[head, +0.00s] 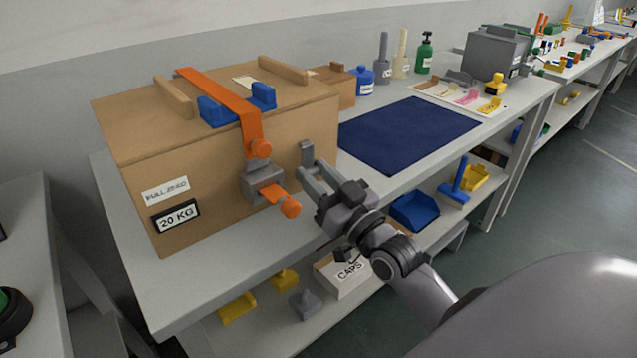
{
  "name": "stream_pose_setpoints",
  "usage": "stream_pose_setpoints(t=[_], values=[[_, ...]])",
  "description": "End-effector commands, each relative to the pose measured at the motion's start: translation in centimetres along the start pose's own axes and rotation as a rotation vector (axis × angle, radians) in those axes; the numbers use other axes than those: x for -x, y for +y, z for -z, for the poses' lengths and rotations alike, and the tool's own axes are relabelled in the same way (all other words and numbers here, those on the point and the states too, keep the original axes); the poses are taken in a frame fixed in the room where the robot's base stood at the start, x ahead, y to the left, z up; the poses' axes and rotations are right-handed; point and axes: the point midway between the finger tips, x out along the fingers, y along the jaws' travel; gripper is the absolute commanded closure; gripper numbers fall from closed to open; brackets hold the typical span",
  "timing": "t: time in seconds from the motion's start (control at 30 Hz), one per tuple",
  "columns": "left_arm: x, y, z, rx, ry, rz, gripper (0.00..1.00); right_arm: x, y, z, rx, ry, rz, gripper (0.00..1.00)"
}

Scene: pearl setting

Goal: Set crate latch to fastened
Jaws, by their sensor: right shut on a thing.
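The crate (222,180) is a large tan box on the near left of the bench. An orange lever with a round knob (290,207) sticks out to the right from that block. My left gripper is out of view.
A dark blue mat (408,134) lies right of the crate on the bench (215,295). Bottles, including a green one (424,52), stand along the wall. Blue blocks (222,110) and wooden bars sit on the lid. Bins and a CAPS box (342,279) fill the lower shelf.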

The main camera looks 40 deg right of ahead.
Motion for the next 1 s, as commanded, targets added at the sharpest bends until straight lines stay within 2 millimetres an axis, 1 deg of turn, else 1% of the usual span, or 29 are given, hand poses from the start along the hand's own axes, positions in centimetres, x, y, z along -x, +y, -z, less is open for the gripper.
stream_pose_setpoints(t=[0.23, 0.27, 0.3, 0.33, 0.67, 0.77, 1.0], values=[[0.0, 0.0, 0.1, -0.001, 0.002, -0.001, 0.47, -0.1, 0.0, 0.2, 0.0, 0.003, 0.0, 0.97], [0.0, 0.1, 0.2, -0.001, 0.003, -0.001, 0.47, -0.1, 0.0, 0.2, 0.0, 0.003, 0.0, 0.56], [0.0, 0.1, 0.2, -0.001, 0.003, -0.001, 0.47, -0.1, 0.0, 0.2, 0.0, 0.003, 0.0, 0.43], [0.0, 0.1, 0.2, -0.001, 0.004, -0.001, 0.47, -0.1, 0.0, 0.2, 0.0, 0.003, 0.0, 0.4], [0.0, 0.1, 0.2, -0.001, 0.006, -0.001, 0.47, 0.2, 0.0, 0.1, -0.001, 0.0, 0.0, 0.4], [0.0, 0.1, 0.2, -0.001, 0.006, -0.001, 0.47, 0.8, 0.0, 0.0, -0.001, -0.001, 0.0, 0.4], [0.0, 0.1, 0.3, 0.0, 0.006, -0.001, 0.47, 3.9, 0.0, 0.0, 0.0, -0.003, 0.0, 0.4]])
